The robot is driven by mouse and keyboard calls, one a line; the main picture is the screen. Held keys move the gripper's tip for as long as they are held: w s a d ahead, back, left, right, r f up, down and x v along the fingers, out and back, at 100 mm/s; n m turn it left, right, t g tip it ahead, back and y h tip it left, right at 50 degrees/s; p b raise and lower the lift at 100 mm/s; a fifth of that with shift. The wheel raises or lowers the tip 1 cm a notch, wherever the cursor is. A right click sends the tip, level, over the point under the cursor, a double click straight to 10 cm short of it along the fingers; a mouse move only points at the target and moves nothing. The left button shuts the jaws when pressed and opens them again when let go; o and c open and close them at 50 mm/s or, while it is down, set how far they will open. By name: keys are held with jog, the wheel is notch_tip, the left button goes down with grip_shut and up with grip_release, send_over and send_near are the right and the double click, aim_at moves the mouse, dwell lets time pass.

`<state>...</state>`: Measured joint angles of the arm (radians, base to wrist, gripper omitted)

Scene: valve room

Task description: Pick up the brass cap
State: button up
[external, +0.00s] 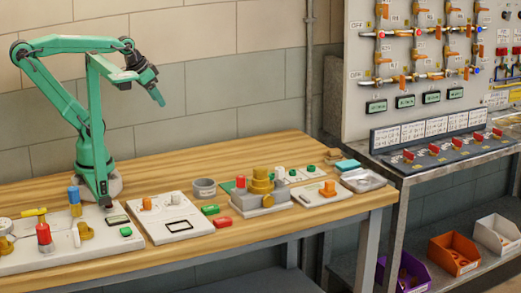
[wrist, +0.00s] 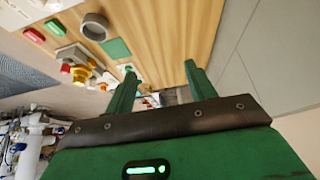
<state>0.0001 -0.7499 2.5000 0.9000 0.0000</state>
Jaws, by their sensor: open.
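A brass-coloured stepped piece (external: 262,180), which looks like the brass cap, sits on top of a grey block fixture (external: 262,203) near the middle right of the wooden bench. In the wrist view, a yellowish piece (wrist: 82,74) at the left may be the same one, but it is small and tilted. My gripper (external: 159,97) is raised high above the left part of the bench, well away from the brass piece. In the wrist view, my gripper (wrist: 160,72) has its two green fingers apart, with nothing held between them.
A grey ring cup (external: 204,188), green and red blocks (external: 223,222) and a white panel with an orange knob (external: 327,188) stand near the fixture. A clear tray (external: 362,180) is at the bench's right end. A valve board (external: 430,70) stands beyond.

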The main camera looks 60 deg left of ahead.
jog(key=shift+o, duration=1.3)
